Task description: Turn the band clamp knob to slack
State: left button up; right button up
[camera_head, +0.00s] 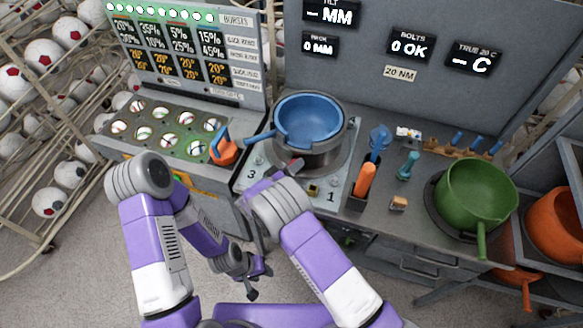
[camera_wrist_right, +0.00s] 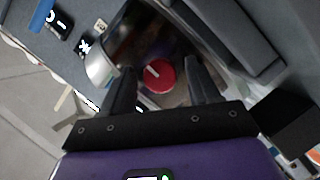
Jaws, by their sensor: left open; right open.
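A red round knob (camera_wrist_right: 160,77) with a white pointer mark shows in the right wrist view, between and just beyond the fingertips of my right gripper (camera_head: 285,172). The fingers stand apart on either side of it; I cannot tell whether they touch it. The band clamp itself is not clearly visible. My left gripper (camera_head: 254,277) is open and empty, low in front of the bench.
An orange-handled tool (camera_head: 224,148) stands left of the fixture. An orange and blue tool holder (camera_head: 366,178) stands to its right. A green pan (camera_head: 474,195) sits further right. Ball racks (camera_head: 50,110) line the left; floor in front is clear.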

jog(key=shift+s, duration=0.1)
jog(key=v, duration=0.7)
jog(key=shift+s+a+r+b, duration=0.1)
jog(key=shift+s+a+b, duration=0.05)
jog(key=shift+b, duration=0.15)
